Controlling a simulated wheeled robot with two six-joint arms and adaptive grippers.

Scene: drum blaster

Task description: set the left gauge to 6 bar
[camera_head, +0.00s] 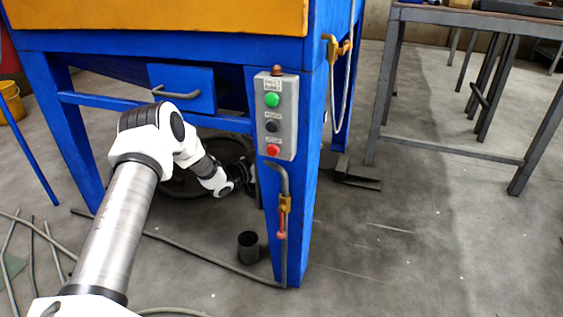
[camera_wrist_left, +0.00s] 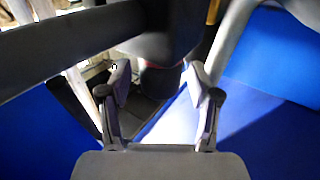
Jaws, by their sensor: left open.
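No gauge face or dial is readable in either view. My left arm reaches in under the blue blaster cabinet (camera_head: 180,45), and my left gripper ends at the front blue leg (camera_head: 290,225), where it is mostly hidden in the head view. In the left wrist view my left gripper (camera_wrist_left: 156,78) is open, with its two fingers apart. My right gripper is in neither view.
A grey control box (camera_head: 277,145) with green, black and red buttons is on the leg. Below it is a pipe with a brass and red valve (camera_head: 283,205). A dark cup (camera_head: 249,247) stands on the floor. A grey pipe (camera_wrist_left: 65,45) crosses the wrist view.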

